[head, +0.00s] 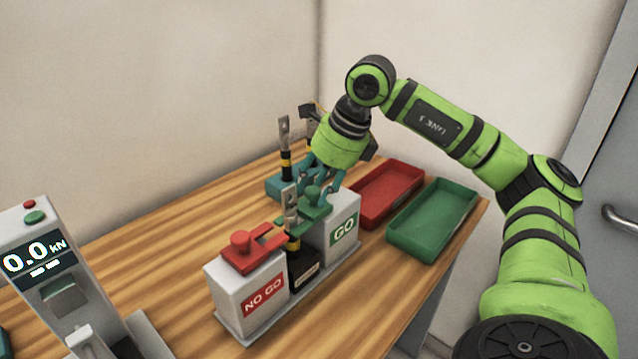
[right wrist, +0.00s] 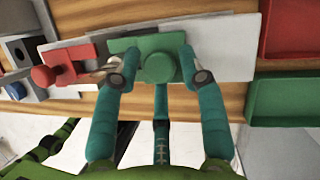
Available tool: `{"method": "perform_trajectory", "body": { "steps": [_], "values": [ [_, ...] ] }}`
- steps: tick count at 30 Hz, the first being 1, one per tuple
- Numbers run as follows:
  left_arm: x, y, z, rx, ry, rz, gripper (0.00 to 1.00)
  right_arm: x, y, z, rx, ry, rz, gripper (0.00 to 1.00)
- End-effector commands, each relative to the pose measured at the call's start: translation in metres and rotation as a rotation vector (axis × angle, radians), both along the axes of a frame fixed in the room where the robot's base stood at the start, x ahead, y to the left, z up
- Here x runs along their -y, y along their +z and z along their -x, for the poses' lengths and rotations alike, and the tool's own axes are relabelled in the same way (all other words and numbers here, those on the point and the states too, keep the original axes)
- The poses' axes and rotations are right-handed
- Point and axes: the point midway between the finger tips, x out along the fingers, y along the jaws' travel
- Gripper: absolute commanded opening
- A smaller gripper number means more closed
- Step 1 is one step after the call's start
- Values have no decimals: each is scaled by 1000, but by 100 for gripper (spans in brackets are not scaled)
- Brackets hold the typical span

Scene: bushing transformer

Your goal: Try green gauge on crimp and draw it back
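The green gauge (head: 315,207) lies on top of the grey GO block (head: 343,226); its flat plate reaches left toward the crimp. The right wrist view shows its round knob (right wrist: 160,68). The crimp (head: 292,212) is on an upright lead with a black and yellow band, standing in a black holder (head: 303,268) between the blocks. I cannot tell whether gauge and crimp touch. My right gripper (head: 325,187) is over the gauge. In the right wrist view its teal fingers (right wrist: 158,82) stand apart around the knob, with gaps on both sides. My left gripper is not in view.
A red gauge (head: 252,250) sits on the NO GO block (head: 247,292). Behind are more upright leads on a teal base (head: 283,188). A red tray (head: 388,192) and a green tray (head: 432,219) lie at right. A force tester (head: 50,270) stands at left.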

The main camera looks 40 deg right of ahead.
Motion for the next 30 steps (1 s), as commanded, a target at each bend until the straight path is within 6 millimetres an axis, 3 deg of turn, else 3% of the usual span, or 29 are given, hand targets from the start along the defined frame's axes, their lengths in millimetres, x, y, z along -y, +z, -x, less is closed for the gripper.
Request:
{"method": "perform_trajectory", "body": {
  "steps": [13, 24, 30],
  "values": [
    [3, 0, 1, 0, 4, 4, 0, 3, 8, 2, -1, -2, 3, 54],
    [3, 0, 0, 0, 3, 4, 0, 14, 76, 26, 5, 0, 0, 54],
    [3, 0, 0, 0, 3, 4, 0, 19, 102, 37, 0, 0, 1, 54]
  ]
}}
